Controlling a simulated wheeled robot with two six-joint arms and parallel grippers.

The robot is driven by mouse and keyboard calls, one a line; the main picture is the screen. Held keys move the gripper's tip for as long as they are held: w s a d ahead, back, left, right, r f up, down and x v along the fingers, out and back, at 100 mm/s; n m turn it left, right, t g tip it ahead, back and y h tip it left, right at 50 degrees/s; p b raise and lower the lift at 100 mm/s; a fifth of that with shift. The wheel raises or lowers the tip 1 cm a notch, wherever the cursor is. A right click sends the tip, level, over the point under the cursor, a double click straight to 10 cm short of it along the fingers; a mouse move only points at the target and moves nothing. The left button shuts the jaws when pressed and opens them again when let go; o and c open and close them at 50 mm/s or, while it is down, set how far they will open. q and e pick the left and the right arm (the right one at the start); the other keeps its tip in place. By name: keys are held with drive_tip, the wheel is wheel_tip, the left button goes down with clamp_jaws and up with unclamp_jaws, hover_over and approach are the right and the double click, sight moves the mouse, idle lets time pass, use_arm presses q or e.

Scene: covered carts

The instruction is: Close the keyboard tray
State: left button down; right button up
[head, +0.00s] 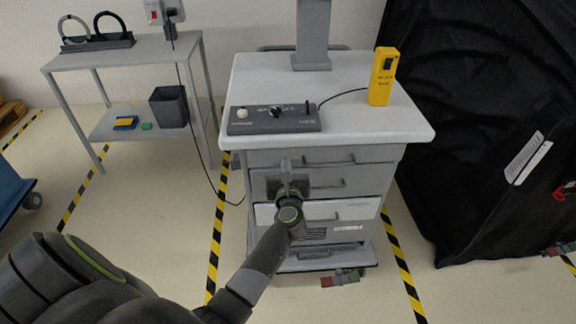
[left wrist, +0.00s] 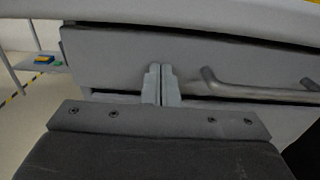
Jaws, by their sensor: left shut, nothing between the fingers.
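The cart (head: 418,128) has stacked grey fronts under its pale top, and no front is marked clearly as the keyboard tray. The upper grey front (head: 275,158) and the grey front below it (head: 352,178) have bar handles. A white front (head: 347,209) lies lower. My left gripper (head: 287,164) is shut and empty, in front of the upper fronts, left of centre. In the left wrist view its fingers (left wrist: 161,70) point at a grey front (left wrist: 110,58), left of its bar handle (left wrist: 255,90). I cannot tell if they touch it. My right gripper is not in view.
A control box (head: 275,119), a yellow handheld device (head: 382,78) and a grey post (head: 312,38) stand on the cart top. A grey side table (head: 140,52) is at left, a black covered cart (head: 470,120) at right. Striped floor tape flanks the cart.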

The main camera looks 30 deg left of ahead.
sight(286, 154)
use_arm(q)
drive_tip(key=b+x, duration=0.1)
drive_tip(key=x, duration=0.2)
drive_tip(key=shift+w+a, duration=0.15)
drive_tip(key=shift+w, duration=0.2)
drive_tip(key=shift+w+a, duration=0.15)
drive_tip(key=shift+r, duration=0.3)
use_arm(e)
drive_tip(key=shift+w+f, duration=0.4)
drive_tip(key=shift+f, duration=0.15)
